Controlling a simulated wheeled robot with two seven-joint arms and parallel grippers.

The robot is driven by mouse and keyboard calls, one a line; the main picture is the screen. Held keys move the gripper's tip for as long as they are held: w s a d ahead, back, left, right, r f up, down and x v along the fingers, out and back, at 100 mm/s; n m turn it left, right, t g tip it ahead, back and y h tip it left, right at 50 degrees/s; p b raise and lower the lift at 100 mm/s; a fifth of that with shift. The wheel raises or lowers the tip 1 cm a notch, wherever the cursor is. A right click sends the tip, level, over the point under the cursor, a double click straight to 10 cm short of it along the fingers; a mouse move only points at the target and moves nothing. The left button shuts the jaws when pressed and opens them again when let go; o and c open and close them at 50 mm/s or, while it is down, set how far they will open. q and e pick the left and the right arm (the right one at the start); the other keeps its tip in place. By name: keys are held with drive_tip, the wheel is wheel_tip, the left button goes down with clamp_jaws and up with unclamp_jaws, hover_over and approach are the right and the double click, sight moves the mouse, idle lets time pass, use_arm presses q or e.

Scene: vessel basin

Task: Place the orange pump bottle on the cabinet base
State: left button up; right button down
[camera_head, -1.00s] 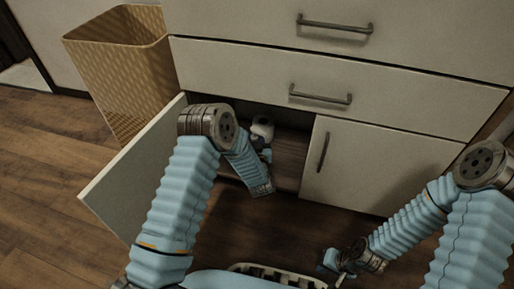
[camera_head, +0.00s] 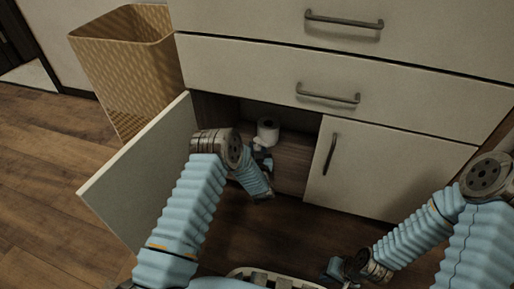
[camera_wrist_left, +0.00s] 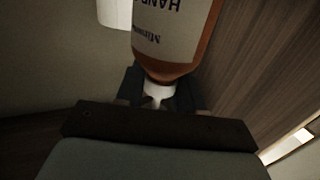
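The orange pump bottle (camera_wrist_left: 175,55) shows large in the left wrist view, with a pale label whose text is upside down. Its white pump neck (camera_wrist_left: 158,95) is between the fingers of my left gripper (camera_wrist_left: 158,101), which look closed on it. In the head view my left gripper (camera_head: 263,160) is at the opening of the lower cabinet, and I cannot make out the orange bottle there. The cabinet base (camera_head: 290,182) shows as a dark wooden floor, partly hidden by my arm. My right gripper (camera_head: 336,268) is low, outside the cabinet; its fingers are too small to judge.
A white roll (camera_head: 268,129) stands inside the cabinet; a white object (camera_wrist_left: 114,13) is beside the bottle in the wrist view. The left cabinet door (camera_head: 140,165) is open; the right door (camera_head: 380,165) is shut. A woven bin (camera_head: 125,70) stands left. Drawers are above.

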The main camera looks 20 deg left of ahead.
use_arm(q)
drive_tip(key=o, duration=0.4)
drive_tip(key=shift+r, duration=0.15)
drive_tip(key=s+d+f+g+h, duration=0.2)
drive_tip(key=s+g, duration=0.3)
drive_tip(key=s, duration=0.7)
drive_tip(key=s+d+f+m+g+h+p, duration=0.1)
drive_tip(key=s+d+f+g+h, duration=0.1)
drive_tip(key=s, duration=1.1)
drive_tip(key=s+d+f+g+h+p, duration=0.1)
drive_tip(key=s+d+f+g+h, duration=0.2)
drive_tip(key=s+g+h, duration=0.3)
drive_tip(key=s+g, duration=0.3)
drive_tip(key=s, duration=0.3)
drive_tip(key=shift+s+d+m, duration=0.3)
drive_tip(key=shift+s+m, duration=0.1)
